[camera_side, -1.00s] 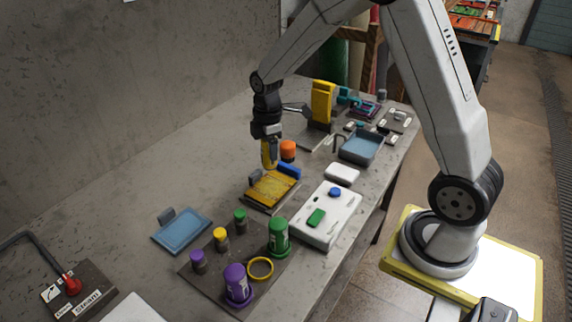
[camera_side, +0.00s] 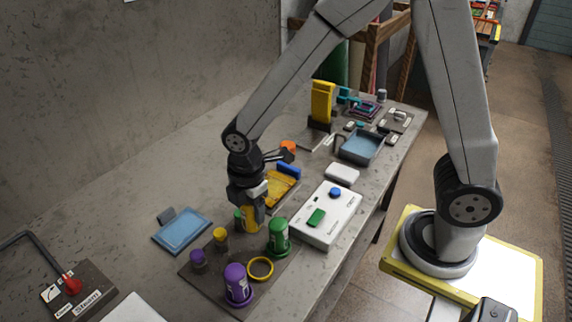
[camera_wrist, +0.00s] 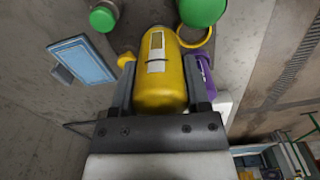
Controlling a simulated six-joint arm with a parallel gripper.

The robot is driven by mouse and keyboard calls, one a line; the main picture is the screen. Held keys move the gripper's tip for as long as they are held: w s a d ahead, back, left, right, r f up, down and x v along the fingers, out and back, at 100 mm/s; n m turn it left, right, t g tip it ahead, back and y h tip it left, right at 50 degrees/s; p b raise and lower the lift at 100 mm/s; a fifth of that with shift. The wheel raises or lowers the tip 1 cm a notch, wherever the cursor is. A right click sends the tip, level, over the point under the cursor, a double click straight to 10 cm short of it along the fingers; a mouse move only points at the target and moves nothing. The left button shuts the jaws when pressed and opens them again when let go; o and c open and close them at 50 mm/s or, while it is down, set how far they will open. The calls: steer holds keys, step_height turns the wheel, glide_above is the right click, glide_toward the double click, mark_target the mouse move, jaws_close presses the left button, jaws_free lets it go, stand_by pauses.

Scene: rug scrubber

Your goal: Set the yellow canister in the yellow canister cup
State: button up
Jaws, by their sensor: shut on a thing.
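My gripper (camera_side: 250,202) is shut on the yellow canister (camera_side: 251,219). In the wrist view the canister (camera_wrist: 160,85) lies between the two fingers, with a pale label on its side. In the side view it hangs at the back edge of the dark board (camera_side: 206,272), between the small green-topped piece and the green canister. The yellow canister cup (camera_side: 261,277), seen as an empty yellow ring, is on the board, nearer the camera than the held canister.
The green canister (camera_side: 278,236) and purple canister (camera_side: 236,284) stand upright beside the yellow ring. Small purple (camera_side: 198,258), yellow (camera_side: 220,236) and green-topped pieces stand along the board's left side. A blue tray (camera_side: 182,231) lies left and a white box (camera_side: 326,214) right.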

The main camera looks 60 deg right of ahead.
steer(key=s+a+n, duration=0.1)
steer(key=s+a, duration=0.3)
steer(key=shift+s+f+n, duration=0.15)
steer(key=shift+s+n, duration=0.1)
steer(key=shift+n, duration=0.05)
steer(key=shift+f, duration=0.2)
steer(key=shift+f, duration=2.6)
steer(key=shift+f, duration=0.65)
steer(key=o, duration=1.3)
steer(key=shift+c, duration=0.2)
steer(key=shift+r, duration=0.15)
step_height(320, 180, up, 8)
steer(key=shift+f, duration=0.2)
